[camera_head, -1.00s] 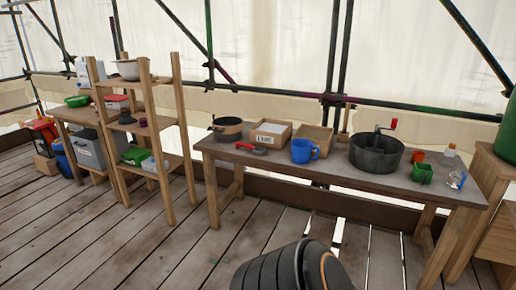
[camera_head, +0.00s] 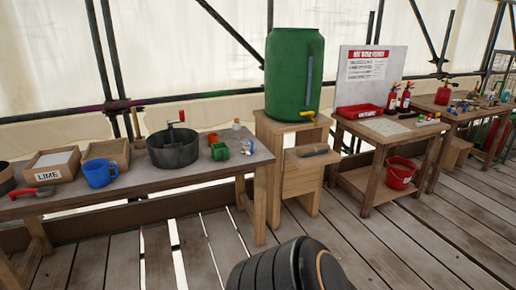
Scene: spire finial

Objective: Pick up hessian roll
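I cannot make out a hessian roll in the head view. The long wooden table (camera_head: 110,200) at left holds a LIME box (camera_head: 52,172), a blue jug (camera_head: 99,173), a dark round pan with a crank (camera_head: 173,150) and small green and orange cups. Neither gripper is in view. Only a dark rounded part of my own body shows at the bottom centre.
A green barrel (camera_head: 293,74) stands on a wooden stand (camera_head: 266,135). To its right are a hot-work table (camera_head: 388,131) with a red bucket (camera_head: 400,173) below, and another bench (camera_head: 460,115). The plank floor (camera_head: 400,245) in front is clear, with some gaps.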

